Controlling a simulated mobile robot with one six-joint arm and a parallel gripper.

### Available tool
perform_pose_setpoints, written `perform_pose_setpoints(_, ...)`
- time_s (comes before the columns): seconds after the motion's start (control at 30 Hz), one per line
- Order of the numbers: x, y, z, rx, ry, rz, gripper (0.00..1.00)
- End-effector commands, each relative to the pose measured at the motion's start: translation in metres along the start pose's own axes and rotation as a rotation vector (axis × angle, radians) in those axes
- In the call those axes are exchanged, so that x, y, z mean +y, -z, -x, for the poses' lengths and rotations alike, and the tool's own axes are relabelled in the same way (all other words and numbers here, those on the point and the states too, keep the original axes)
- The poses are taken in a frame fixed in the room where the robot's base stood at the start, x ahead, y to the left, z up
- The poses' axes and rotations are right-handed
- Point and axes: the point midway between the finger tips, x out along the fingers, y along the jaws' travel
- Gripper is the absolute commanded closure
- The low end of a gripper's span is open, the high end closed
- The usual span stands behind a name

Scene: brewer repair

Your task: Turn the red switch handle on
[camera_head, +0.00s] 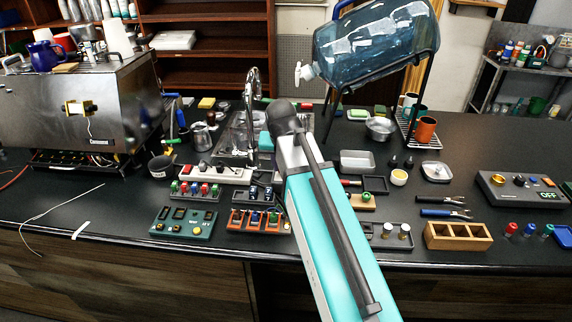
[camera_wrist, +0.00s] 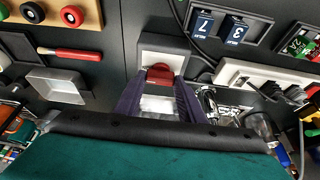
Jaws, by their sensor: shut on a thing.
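The red switch handle (camera_wrist: 160,73) shows in the wrist view at the middle, in front of a pale switch box (camera_wrist: 163,47). My gripper (camera_wrist: 158,88) has its two purple fingers on either side of the handle and is shut on it. The handle's lower part is hidden between the fingers. In the head view my teal arm reaches over the counter and covers the switch and the fingers, so I cannot see them clearly there. I cannot tell from these views whether the switch is on.
Beside the switch in the wrist view are a tray with blue numbered blocks (camera_wrist: 217,27), a white power strip (camera_wrist: 262,82) and a red-handled tool (camera_wrist: 70,54). The counter is crowded.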

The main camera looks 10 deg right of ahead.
Motion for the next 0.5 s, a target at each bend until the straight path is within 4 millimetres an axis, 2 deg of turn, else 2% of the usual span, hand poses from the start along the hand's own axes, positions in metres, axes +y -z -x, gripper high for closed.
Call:
perform_pose_setpoints(0.4,0.0005,-0.0017,-0.0004,-0.005,-0.005,-0.010,0.86)
perform_pose_setpoints(0.43,0.0005,-0.0016,-0.0004,-0.005,-0.005,-0.010,0.61)
perform_pose_setpoints(0.5,0.0004,-0.0014,-0.0004,-0.004,-0.005,-0.010,0.49)
